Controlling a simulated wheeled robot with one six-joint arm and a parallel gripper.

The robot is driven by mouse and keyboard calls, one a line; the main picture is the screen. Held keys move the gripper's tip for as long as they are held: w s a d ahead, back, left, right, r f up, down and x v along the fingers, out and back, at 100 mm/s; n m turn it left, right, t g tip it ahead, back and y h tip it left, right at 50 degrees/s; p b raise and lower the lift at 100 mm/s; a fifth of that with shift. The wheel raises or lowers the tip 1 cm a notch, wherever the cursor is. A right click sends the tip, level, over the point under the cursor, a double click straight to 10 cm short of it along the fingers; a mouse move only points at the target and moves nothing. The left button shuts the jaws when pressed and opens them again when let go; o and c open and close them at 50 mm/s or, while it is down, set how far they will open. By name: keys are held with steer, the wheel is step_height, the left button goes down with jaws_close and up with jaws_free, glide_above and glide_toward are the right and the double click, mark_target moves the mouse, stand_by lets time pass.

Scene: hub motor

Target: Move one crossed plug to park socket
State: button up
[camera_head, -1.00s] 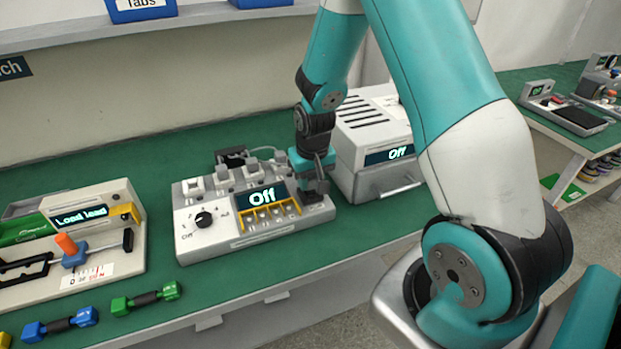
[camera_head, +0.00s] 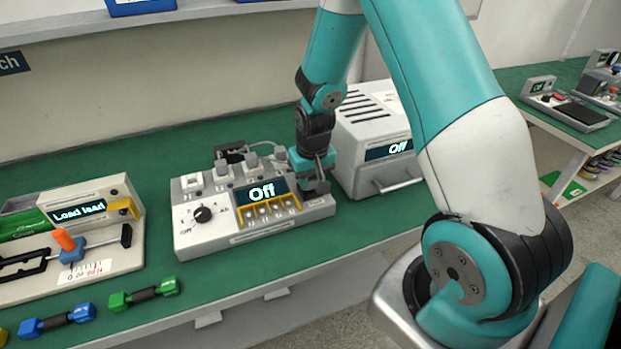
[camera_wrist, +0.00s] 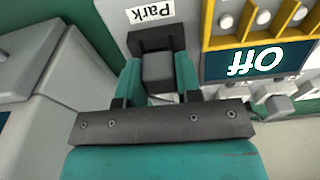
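The grey-white test box (camera_head: 225,232) sits on the green bench, its display reading "Off". A row of light plugs (camera_head: 222,176) stands along its back edge with cables behind. My gripper (camera_head: 315,183) is down at the box's right end. In the wrist view, my gripper (camera_wrist: 158,78) has its teal fingers on both sides of a grey plug (camera_wrist: 158,72), close against it. The plug is at the dark socket (camera_wrist: 156,40) beside the "Park" label (camera_wrist: 150,12). How deep the plug sits is hidden. I cannot tell which plugs are crossed.
A white vented unit (camera_head: 370,150) reading "Off" stands close right of the box. A "Load lead" fixture (camera_head: 75,225) with an orange-handled lever is at left. Blue and green dumbbell-shaped parts (camera_head: 145,294) lie along the front edge. Bare bench shows in front of the vented unit.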

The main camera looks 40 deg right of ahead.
steer(key=o, duration=0.5)
steer(key=shift+c, duration=0.2)
steer(key=shift+r, duration=0.1)
step_height(320, 180, up, 17)
steer(key=s, duration=0.2)
steer(key=shift+a, duration=0.3)
